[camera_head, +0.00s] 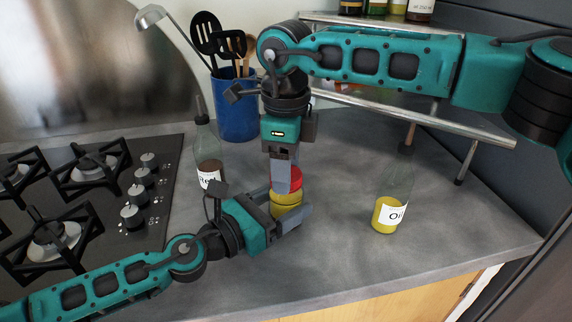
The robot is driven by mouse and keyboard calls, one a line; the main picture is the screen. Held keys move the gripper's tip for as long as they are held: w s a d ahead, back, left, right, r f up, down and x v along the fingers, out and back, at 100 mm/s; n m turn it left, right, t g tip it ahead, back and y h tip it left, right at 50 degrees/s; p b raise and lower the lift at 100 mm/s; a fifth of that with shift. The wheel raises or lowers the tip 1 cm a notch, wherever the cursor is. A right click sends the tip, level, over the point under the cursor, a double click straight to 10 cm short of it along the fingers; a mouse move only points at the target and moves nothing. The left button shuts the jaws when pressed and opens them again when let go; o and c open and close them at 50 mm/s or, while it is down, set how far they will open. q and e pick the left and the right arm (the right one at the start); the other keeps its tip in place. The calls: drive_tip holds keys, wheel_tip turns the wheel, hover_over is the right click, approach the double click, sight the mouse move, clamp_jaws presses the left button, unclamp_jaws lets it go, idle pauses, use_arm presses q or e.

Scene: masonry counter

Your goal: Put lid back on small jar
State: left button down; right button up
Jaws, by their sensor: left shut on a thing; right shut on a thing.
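A small yellow jar (287,199) stands on the grey counter near the middle of the head view. My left gripper (284,207) comes in low from the left and is shut around the jar's sides. A red lid (296,179) is directly above the jar, at its top. My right gripper (282,183) points down from above and is shut on the lid. Its finger covers part of the lid and jar. I cannot tell whether the lid is seated or just above the rim.
A bottle with dark contents (209,160) stands close behind my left gripper. An oil bottle (391,200) stands to the right. A blue utensil holder (236,108) is behind, a gas hob (75,195) at left, and a metal rack (420,114) at back right. The front counter is clear.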

drive_tip(key=m, duration=0.8)
drive_tip(key=shift+m, duration=0.3)
drive_tip(key=o, duration=1.3)
drive_tip(key=shift+c, duration=0.2)
drive_tip(key=shift+r, duration=0.1)
wheel_tip(320, 180, up, 12)
use_arm(q)
unclamp_jaws()
